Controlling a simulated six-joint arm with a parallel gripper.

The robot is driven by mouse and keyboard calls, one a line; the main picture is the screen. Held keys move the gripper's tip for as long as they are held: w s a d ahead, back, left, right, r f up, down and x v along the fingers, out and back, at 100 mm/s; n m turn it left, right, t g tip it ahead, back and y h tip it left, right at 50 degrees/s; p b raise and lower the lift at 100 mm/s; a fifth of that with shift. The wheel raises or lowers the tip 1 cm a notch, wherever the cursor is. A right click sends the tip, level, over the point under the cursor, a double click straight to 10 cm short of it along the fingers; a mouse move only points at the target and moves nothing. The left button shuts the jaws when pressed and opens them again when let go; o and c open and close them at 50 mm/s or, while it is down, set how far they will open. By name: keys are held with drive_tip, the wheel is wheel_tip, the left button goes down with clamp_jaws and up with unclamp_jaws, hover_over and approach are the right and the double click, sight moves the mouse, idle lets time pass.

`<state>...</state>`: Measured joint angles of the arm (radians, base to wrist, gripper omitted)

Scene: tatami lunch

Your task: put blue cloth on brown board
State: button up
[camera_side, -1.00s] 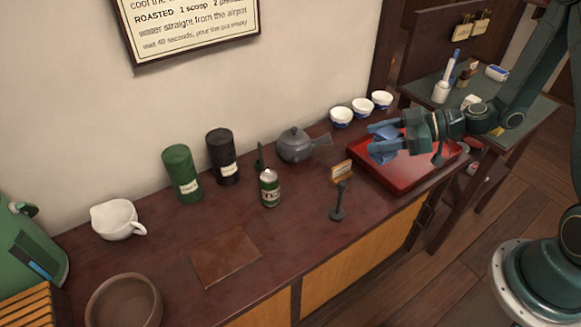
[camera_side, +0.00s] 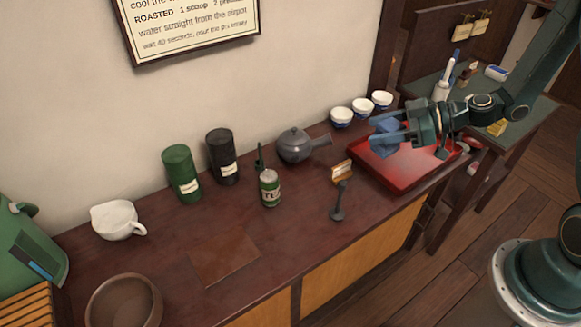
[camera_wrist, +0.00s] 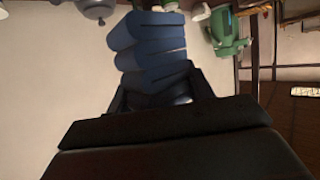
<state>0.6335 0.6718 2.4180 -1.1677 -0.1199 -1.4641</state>
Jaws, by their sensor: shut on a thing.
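My gripper (camera_side: 390,132) is shut on the blue cloth (camera_side: 386,125) and holds it in the air above the red tray. In the wrist view the folded blue cloth (camera_wrist: 150,50) sticks out from between the dark fingers, and its held end is hidden by them. The brown board (camera_side: 225,257) is a flat square lying bare on the counter, left of centre and well away from my gripper.
The red tray (camera_side: 398,184) lies under my gripper. A brown bowl (camera_side: 124,302) is at front left.

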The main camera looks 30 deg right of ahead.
drive_tip(key=shift+w+a+f, duration=0.15)
drive_tip(key=shift+w+a, duration=0.2)
drive_tip(key=shift+a, duration=0.15)
drive_tip(key=w+a+f+n+g+y, duration=0.1)
drive_tip(key=w+a+f+n, duration=0.1)
drive_tip(key=w+a, duration=0.45)
wheel_tip(320, 180, up, 3)
drive_tip(key=n+g+y, duration=0.2)
drive_tip(key=n+g, duration=0.1)
drive_tip(key=g, duration=0.1)
hover_over(217, 255)
wheel_tip(217, 255, down, 16)
drive_tip(key=shift+w+r, duration=0.1)
drive_tip(key=shift+f, duration=1.9)
drive_tip(key=shift+f, duration=0.1)
